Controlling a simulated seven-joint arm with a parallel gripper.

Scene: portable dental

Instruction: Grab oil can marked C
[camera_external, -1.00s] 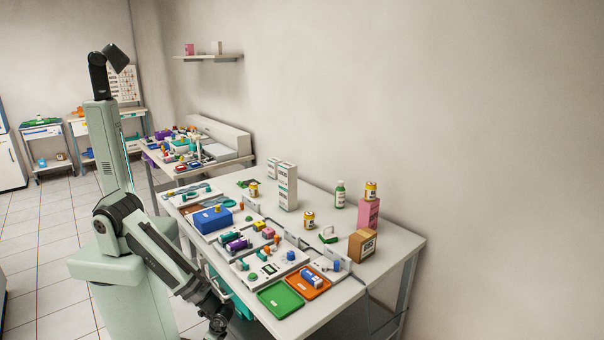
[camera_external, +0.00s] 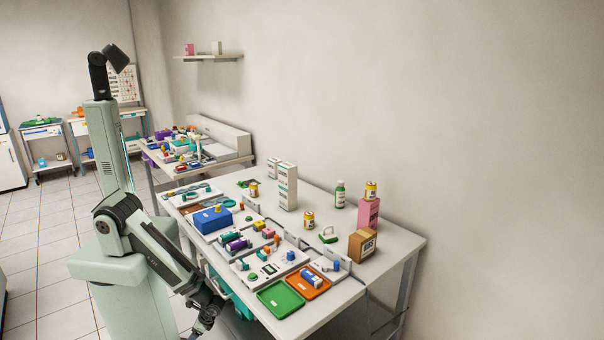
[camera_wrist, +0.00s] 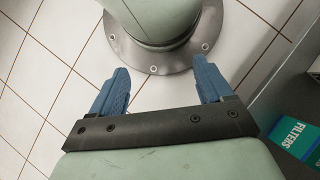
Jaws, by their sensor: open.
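Several yellow-labelled cans stand on the white table in the external view. One can (camera_external: 309,219) is on the tabletop near the middle, one can (camera_external: 371,190) sits on top of a pink box, and one can (camera_external: 254,190) stands farther back. Their letters are too small to read, so I cannot tell which is marked C. My gripper (camera_external: 205,322) hangs low beside the table's front-left edge, away from all the cans. In the wrist view my gripper (camera_wrist: 161,88) is open and empty, its blue fingers wide apart over the floor. No can shows in the wrist view.
A teal "FILTERS" box (camera_wrist: 298,138) is close on the wrist view's right.

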